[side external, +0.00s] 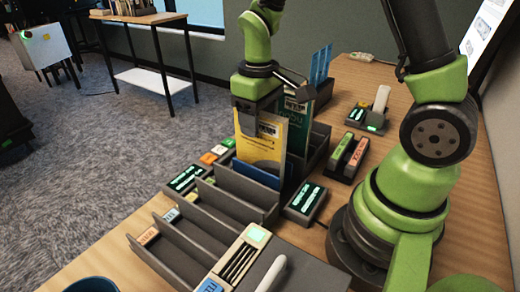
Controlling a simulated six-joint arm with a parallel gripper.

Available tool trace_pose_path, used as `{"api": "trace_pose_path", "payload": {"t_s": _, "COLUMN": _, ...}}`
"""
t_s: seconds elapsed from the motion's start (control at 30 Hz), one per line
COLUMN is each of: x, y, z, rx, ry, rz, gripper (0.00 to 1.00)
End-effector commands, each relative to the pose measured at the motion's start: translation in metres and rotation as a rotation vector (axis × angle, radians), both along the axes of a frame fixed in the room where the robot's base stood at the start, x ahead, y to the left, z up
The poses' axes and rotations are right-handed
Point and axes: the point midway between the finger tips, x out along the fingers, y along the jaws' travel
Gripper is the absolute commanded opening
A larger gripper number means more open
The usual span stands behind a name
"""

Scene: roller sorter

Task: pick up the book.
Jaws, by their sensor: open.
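A yellow and pale-topped book (261,148) stands upright in the dark slotted rack (242,207), near the middle of the side external view. A teal-green book (302,120) stands just behind it and to the right, partly hidden by it. My gripper (258,108) points down at the top edge of the yellow book. It is open, but its fingers are hard to make out against the dark gripper body. I cannot tell whether they touch the book or straddle it.
Empty rack slots lie in front of the books. Small lit display boxes (304,202) flank the rack. Blue upright strips (321,66) stand behind it. A handheld scanner (379,105) rests at the back right. A blue round container (92,285) is at the front left.

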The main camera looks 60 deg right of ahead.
Motion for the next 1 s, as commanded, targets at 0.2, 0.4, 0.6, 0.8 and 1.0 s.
{"api": "trace_pose_path", "payload": {"t_s": 0.2, "x": 0.000, "y": 0.000, "z": -0.003, "rx": 0.000, "ry": 0.000, "rz": -0.001, "gripper": 0.53}}
{"api": "trace_pose_path", "payload": {"t_s": 0.4, "x": 0.000, "y": 0.000, "z": -0.003, "rx": 0.000, "ry": -0.001, "rz": -0.001, "gripper": 0.19}}
{"api": "trace_pose_path", "payload": {"t_s": 0.6, "x": 0.000, "y": 0.000, "z": -0.003, "rx": 0.000, "ry": -0.002, "rz": -0.001, "gripper": 0.00}}
{"api": "trace_pose_path", "payload": {"t_s": 0.8, "x": 0.000, "y": 0.000, "z": -0.002, "rx": 0.000, "ry": -0.002, "rz": -0.001, "gripper": 0.00}}
{"api": "trace_pose_path", "payload": {"t_s": 1.0, "x": 0.001, "y": 0.000, "z": 0.022, "rx": -0.001, "ry": -0.010, "rz": -0.001, "gripper": 0.00}}
